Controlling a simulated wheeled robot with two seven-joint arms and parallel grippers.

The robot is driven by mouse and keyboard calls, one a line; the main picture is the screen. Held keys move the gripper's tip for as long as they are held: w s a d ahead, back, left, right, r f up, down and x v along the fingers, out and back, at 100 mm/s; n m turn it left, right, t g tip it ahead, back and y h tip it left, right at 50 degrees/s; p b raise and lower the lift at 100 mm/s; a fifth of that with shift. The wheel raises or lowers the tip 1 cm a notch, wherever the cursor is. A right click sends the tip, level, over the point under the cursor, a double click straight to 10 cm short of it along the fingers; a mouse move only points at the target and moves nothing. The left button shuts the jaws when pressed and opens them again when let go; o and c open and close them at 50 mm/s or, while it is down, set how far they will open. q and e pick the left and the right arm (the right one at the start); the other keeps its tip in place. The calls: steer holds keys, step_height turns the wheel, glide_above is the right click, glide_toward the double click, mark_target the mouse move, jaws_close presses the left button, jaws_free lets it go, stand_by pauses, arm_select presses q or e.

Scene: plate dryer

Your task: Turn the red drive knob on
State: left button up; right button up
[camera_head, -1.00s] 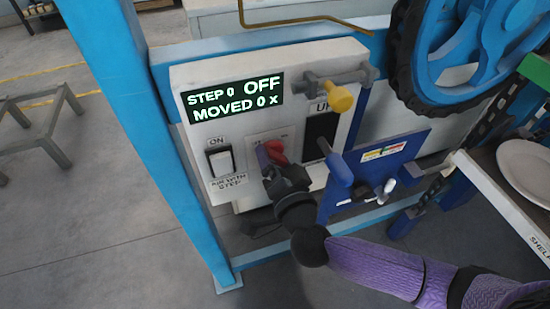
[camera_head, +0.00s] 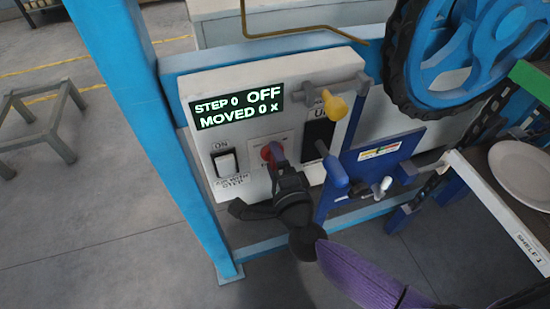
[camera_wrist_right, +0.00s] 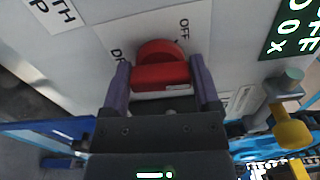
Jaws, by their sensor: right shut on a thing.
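The red drive knob (camera_head: 267,153) sits on a small labelled plate on the light grey control panel (camera_head: 255,135), largely covered by my right gripper (camera_head: 273,157) in the head view. In the right wrist view the knob (camera_wrist_right: 160,70) shows as a round red base with a raised grip bar. My right gripper's two purple fingers (camera_wrist_right: 160,80) stand on either side of it, shut on it. "OFF" is printed beside the knob; the other label is partly hidden. The display (camera_head: 237,106) reads "STEP 0 OFF, MOVED 0 x". My left gripper is out of view.
A yellow knob (camera_head: 334,106) and a dark lever with a blue handle (camera_head: 334,172) stand out at the right. A blue wheel (camera_head: 470,55) and a shelf with a plate (camera_head: 525,172) lie further right.

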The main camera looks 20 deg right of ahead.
steer(key=m, duration=0.3)
steer(key=shift+m, duration=2.6)
steer(key=o, duration=1.1)
steer(key=shift+s, duration=0.1)
steer(key=s, duration=0.5)
steer(key=s+b, duration=0.1)
steer(key=s, duration=0.3)
steer(key=shift+s+d, duration=0.2)
steer(key=shift+s, duration=0.2)
